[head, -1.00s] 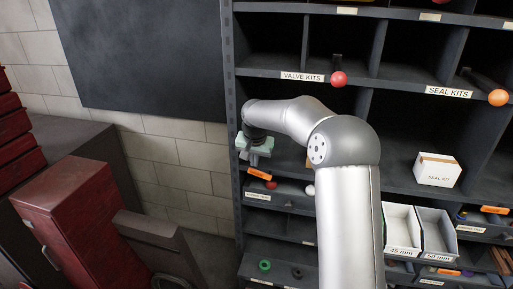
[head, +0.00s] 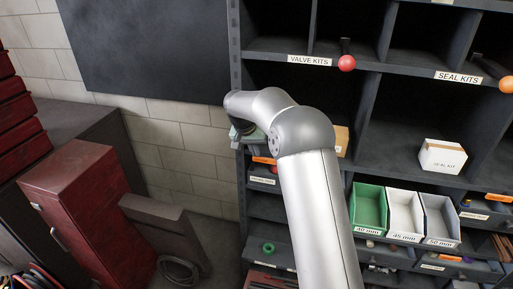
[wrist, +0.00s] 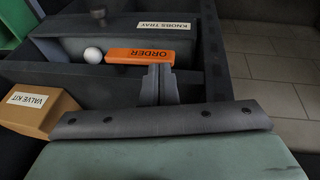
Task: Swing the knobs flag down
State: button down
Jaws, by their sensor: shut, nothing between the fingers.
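The knobs flag is an orange plate (wrist: 140,56) lettered ORDER, lying crosswise beside the label KNOBS TRAY (wrist: 165,26) in the wrist view. It also shows as an orange strip (head: 264,160) under my wrist in the head view. A white ball (wrist: 93,55) is at the flag's left end. My gripper (wrist: 160,78) is shut and empty, its fingertips close to the flag's right end. I cannot tell whether they touch. In the head view my gripper (head: 243,137) is mostly hidden by my wrist.
A valve kit box (wrist: 38,110) stands left of my gripper on the shelf. The dark rack upright (wrist: 213,60) is close on the right, with open floor beyond. Green (head: 369,209), white and grey bins stand to the right in the head view. A red knob (head: 347,63) sticks out above.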

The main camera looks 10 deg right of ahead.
dwell(0.5)
jog(key=w+d+r+p+v, duration=0.1)
jog(key=d+p+v, duration=0.1)
jog(key=v, duration=1.3)
jog(key=s+n, duration=0.2)
jog(key=s, duration=0.7)
jog(key=s+d+f+n+y, duration=0.1)
jog(key=s+f, duration=0.2)
jog(key=s, duration=0.8)
jog(key=s+d+f+g+y, duration=0.1)
jog(key=s+f, duration=0.3)
jog(key=s, duration=0.7)
jog(key=s+d+f+n+y, duration=0.1)
jog(key=s+f, duration=0.2)
jog(key=s, duration=0.8)
jog(key=shift+f+n, duration=0.3)
jog(key=shift+f, duration=0.1)
